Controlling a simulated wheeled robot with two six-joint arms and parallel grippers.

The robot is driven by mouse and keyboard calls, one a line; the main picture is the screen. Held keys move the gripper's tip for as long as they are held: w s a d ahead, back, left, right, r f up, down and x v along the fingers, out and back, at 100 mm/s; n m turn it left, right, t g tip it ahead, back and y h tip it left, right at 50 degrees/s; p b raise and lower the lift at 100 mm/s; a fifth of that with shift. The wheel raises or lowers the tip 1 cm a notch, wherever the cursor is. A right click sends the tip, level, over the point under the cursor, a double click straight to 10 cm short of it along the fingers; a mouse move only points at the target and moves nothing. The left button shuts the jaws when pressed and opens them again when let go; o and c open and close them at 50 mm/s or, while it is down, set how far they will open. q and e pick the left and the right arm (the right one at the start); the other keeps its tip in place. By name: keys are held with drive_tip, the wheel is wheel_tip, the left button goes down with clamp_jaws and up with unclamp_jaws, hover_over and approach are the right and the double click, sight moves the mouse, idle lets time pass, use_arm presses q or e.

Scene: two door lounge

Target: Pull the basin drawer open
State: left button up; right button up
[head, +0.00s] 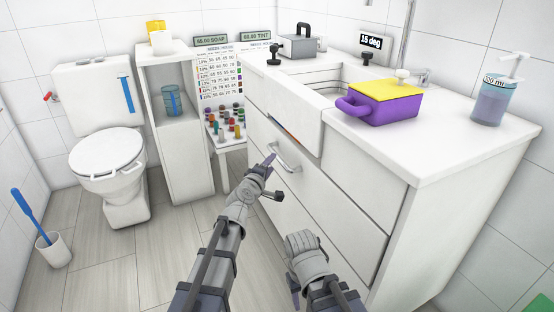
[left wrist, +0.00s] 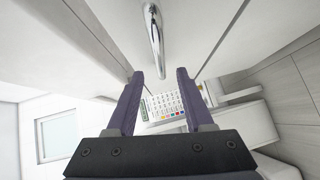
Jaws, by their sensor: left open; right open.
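The basin cabinet's drawer front (head: 318,186) is white and carries a curved chrome bar handle (head: 284,157). A narrow gap with something orange inside shows above the drawer's top edge. My left gripper (head: 271,175) is open and empty, just short of the handle in the head view. In the left wrist view the handle (left wrist: 155,40) lies beyond the open fingertips (left wrist: 157,74), roughly in line with the space between them, with no visible contact. My right gripper (head: 295,284) is low in front of the cabinet, away from the handle, its fingers mostly hidden.
The countertop (head: 450,140) holds a purple box with a yellow lid (head: 383,101), a soap bottle (head: 493,95) and a grey box (head: 298,45). A toilet (head: 108,155) and a shelf unit (head: 182,130) stand left. The floor (head: 125,262) between is clear.

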use_arm(q)
drive_tip(key=b+x, duration=0.1)
drive_tip(key=x, duration=0.6)
drive_tip(key=shift+w, duration=0.1)
drive_tip(key=shift+c, duration=0.4)
clamp_jaws()
idle(0.8)
